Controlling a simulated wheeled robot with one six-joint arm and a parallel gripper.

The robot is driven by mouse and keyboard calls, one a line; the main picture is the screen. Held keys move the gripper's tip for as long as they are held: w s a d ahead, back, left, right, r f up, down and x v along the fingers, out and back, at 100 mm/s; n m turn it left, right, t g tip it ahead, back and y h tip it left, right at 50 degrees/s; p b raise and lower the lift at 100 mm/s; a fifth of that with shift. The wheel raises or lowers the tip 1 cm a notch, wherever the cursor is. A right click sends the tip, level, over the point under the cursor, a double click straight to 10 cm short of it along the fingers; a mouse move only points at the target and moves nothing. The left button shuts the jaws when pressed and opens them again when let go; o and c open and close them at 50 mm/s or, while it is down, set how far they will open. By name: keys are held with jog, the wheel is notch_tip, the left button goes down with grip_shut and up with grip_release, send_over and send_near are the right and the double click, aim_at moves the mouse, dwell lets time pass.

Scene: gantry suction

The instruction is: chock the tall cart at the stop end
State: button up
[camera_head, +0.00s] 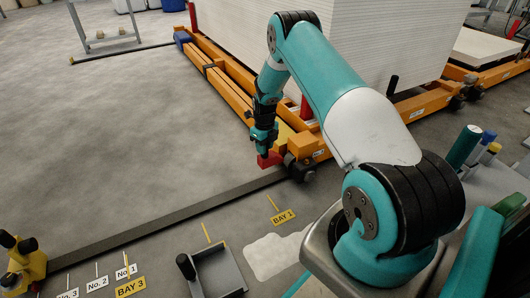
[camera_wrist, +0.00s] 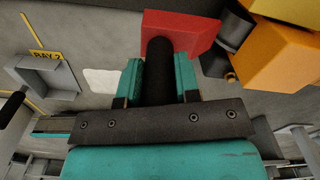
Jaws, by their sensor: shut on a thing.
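The tall cart is an orange frame (camera_head: 226,91) carrying a high stack of white sheets (camera_head: 390,40). Its near corner has a dark wheel (camera_head: 299,168), with an orange corner block (camera_wrist: 276,50) in the wrist view. My gripper (camera_head: 264,137) is shut on the black upright handle (camera_wrist: 159,66) of a red chock (camera_head: 269,159). The chock (camera_wrist: 181,32) is just left of the near wheel, at the dark floor rail. I cannot tell whether it touches the wheel or rests fully down. The fingers (camera_wrist: 159,80) hide part of the handle.
A dark floor rail (camera_head: 160,221) runs to a yellow post stop (camera_head: 25,262) at lower left. A lower cart (camera_head: 487,48) stands at right. Open floor (camera_head: 120,130) lies left.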

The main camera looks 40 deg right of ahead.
aim_at(267, 159)
jog(key=shift+d, duration=0.1)
dwell(0.3)
jog(key=f+b, duration=0.1)
jog(key=f, duration=0.1)
jog(key=f+b, duration=0.1)
jog(key=f, duration=0.2)
jog(key=d+f+b, duration=0.1)
jog(key=f, duration=0.1)
jog(key=shift+s+f+b, duration=0.1)
jog(key=shift+f+b, duration=0.05)
jog(key=shift+b, duration=0.25)
jog(key=shift+s+d+f+b, duration=0.15)
jog(key=shift+d+f+b, duration=0.25)
jog(key=shift+d+f, duration=0.3)
jog(key=shift+r, duration=0.1)
jog(key=shift+f, duration=0.3)
jog(key=o, duration=1)
notch_tip(267, 159, up, 18)
jog(key=p, duration=0.9)
jog(key=shift+f+p, duration=0.25)
jog(key=shift+p, duration=0.05)
